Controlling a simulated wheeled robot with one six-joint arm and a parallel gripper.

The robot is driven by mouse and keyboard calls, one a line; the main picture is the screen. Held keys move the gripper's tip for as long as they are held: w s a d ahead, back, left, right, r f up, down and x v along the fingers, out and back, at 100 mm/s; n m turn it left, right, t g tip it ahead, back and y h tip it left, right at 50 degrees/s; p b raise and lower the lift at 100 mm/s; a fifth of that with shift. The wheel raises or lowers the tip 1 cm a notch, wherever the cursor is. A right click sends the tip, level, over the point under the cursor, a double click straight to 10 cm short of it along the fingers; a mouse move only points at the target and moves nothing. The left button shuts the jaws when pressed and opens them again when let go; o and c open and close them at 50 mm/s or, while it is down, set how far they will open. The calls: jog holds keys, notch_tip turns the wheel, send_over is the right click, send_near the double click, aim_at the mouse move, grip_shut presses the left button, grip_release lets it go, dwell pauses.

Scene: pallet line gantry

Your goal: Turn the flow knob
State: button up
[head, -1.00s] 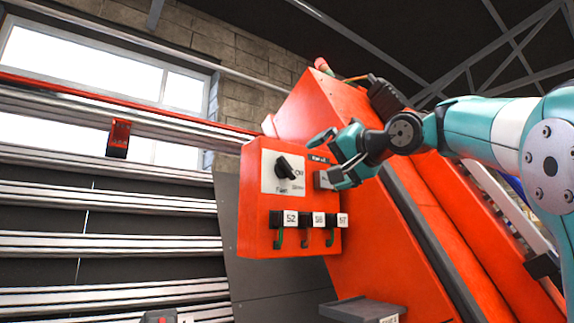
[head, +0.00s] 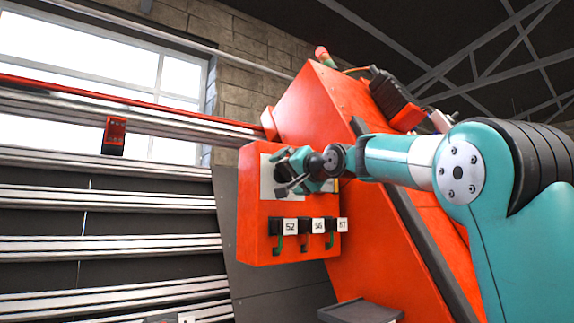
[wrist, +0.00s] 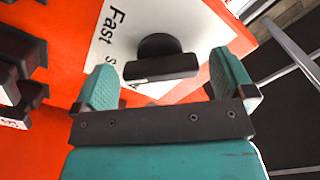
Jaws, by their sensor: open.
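The flow knob (wrist: 160,60) is a black knob with a bar-shaped grip on a white label plate (wrist: 118,42) marked "Fast". In the wrist view my gripper (wrist: 168,85) is open, with one teal finger to each side of the knob and a gap to both. The knob's bar lies crosswise between the fingers, just beyond the palm in the picture. Contact cannot be made out.
Metal rails (head: 110,198) run along the left wall. A dark tray (head: 358,311) sits at the bottom.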

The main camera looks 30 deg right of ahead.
jog(key=shift+w, duration=0.65)
jog(key=c, duration=0.9)
jog(key=shift+f+n, duration=0.1)
jog(key=shift+n, duration=0.2)
jog(key=n+b, duration=0.2)
jog(key=n, duration=0.1)
jog(key=shift+b, duration=0.3)
jog(key=shift+n+b, duration=1.05)
jog(key=shift+n, duration=1.65)
